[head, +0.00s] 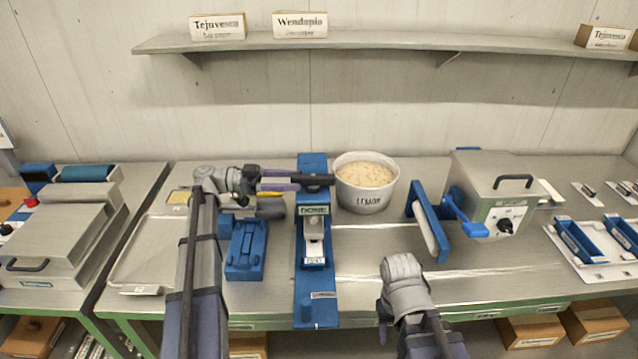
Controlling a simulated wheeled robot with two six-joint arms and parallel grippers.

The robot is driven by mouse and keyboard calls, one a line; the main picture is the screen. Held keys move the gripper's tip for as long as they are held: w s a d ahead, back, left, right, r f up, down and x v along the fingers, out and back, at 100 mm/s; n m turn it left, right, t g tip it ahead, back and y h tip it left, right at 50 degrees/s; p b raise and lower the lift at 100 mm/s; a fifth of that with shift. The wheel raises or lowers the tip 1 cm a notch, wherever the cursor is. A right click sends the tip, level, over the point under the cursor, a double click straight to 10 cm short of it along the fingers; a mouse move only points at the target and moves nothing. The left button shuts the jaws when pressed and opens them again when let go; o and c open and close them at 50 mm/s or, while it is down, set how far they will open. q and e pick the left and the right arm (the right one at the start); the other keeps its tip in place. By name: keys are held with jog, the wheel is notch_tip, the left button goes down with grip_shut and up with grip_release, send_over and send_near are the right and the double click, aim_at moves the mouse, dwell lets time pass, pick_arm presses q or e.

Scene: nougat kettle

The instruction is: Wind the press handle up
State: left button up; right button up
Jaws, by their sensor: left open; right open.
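The blue press (314,285) stands upright on the middle of the bench, with a pale label and a light plate in its centre. A dark bar (318,180), which looks like its handle, lies roughly level across its upper part and reaches out to the left. My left gripper (262,181) is open at the left end of this bar. The fingers overlap the bar in the head view, so I cannot tell whether they touch it. My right gripper (384,330) is low in front of the bench's right middle, open, partly hidden by its own wrist, and apart from the press.
A white pot (366,186) of pale grains stands right of the press. A blue block (245,250) and a metal tray (145,258) are to its left. A grey machine with a blue lever (464,214) stands further right. A shelf (380,41) runs above.

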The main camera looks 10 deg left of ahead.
aim_at(318, 184)
pick_arm(q)
jog(key=x, duration=0.7)
jog(key=shift+d, duration=0.2)
jog(key=shift+c, duration=0.3)
grip_shut()
